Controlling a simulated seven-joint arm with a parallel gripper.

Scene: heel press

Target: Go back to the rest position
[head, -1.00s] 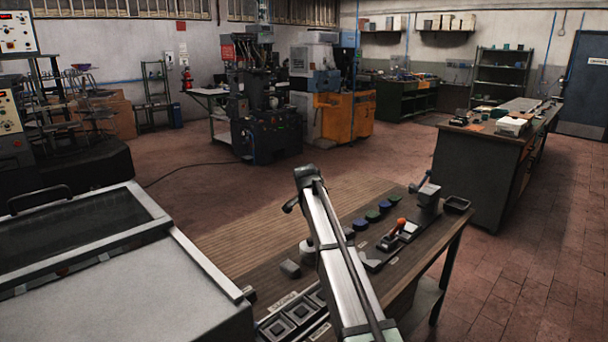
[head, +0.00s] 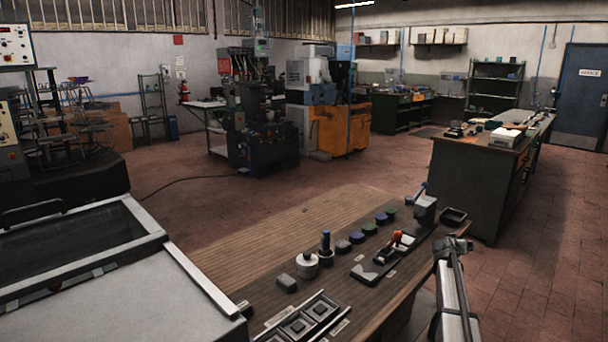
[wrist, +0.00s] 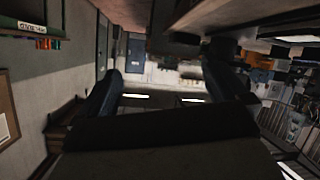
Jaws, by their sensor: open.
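My arm (head: 455,290) stands at the right of the head view, beside the right edge of the wooden bench (head: 240,235). My gripper (wrist: 165,88) shows in the wrist view with its two dark fingers spread apart and nothing between them. I cannot make out the fingers in the head view. On the bench are a press with an orange handle (head: 397,238), a row of several coloured discs (head: 369,229), a dark upright handled tool (head: 326,246), a pale round piece (head: 307,266) and a grey block (head: 286,283).
A compartment tray (head: 302,320) lies at the bench's near end. A grey clamp-like device (head: 424,209) and a small black tray (head: 453,216) are at its far end. A large metal machine (head: 110,300) stands left. Open floor (head: 510,285) lies to the right.

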